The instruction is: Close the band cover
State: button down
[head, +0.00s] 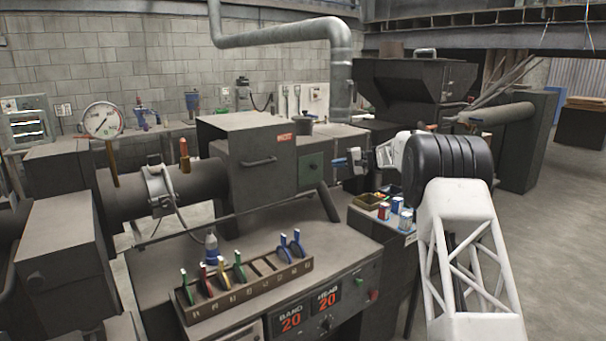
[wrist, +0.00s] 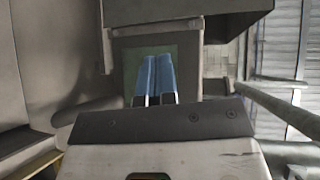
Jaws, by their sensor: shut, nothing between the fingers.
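A dark box-shaped cover (head: 250,150) with a bar handle (head: 259,161) and a red label stands around the right part of the barrel, in the middle of the head view. I take it for the band cover. To its left the thick barrel (head: 125,195) lies bare, with a metal band (head: 158,188) and cable on it. My gripper (head: 338,162) has blue fingers, shut and empty, right of the cover and apart from its handle. In the wrist view the shut fingers (wrist: 156,78) point at a green panel (wrist: 188,50) on a grey housing.
A green panel (head: 312,166) is on the housing right of the cover. A rack (head: 245,290) of coloured clips stands on the bench in front. A pressure gauge (head: 102,120) rises at the left. Small cans (head: 398,210) stand at the right. A dark block (wrist: 185,10) crosses the wrist view's top.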

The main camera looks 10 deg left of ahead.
aim_at(233, 190)
jog(key=w+a+f+y, duration=0.1)
jog(key=w+f+y, duration=0.1)
jog(key=w+f, duration=0.3)
jog(key=shift+w+a+f, duration=0.25)
jog(key=shift+w+f, duration=0.15)
jog(key=shift+w, duration=0.35)
jog(key=shift+a, duration=0.1)
jog(key=s+a, duration=0.3)
jog(key=a, duration=0.9)
jog(key=shift+a, duration=0.3)
jog(key=shift+a, duration=0.1)
jog(key=s+a, duration=2.1)
jog(key=shift+s+a, duration=0.35)
jog(key=shift+s, duration=0.05)
jog(key=shift+a, duration=0.1)
